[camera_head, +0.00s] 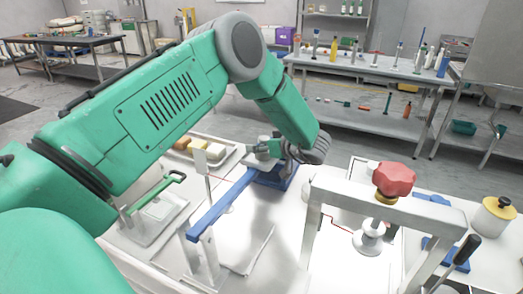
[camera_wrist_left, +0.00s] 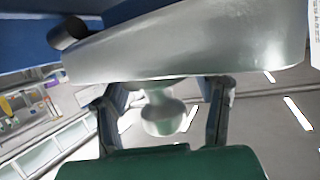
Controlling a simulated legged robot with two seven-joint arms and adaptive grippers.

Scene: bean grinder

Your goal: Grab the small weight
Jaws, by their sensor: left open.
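In the left wrist view, a small, pale, shiny knobbed piece (camera_wrist_left: 163,118), which looks like the small weight, shows between the two fingers of my left gripper (camera_wrist_left: 162,95). The fingers stand apart on either side, with visible gaps, so the gripper is open. A large silvery metal body (camera_wrist_left: 185,50) fills the space above the piece. In the head view, my left gripper (camera_head: 268,148) is over the far end of a blue bar (camera_head: 222,203), partly hidden by my arm. I cannot pick out the small weight there. My right gripper is not in view.
A grey metal frame (camera_head: 318,215) with a red knob (camera_head: 393,179) stands at right. A yellow-lidded jar (camera_head: 494,219) is at the far right.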

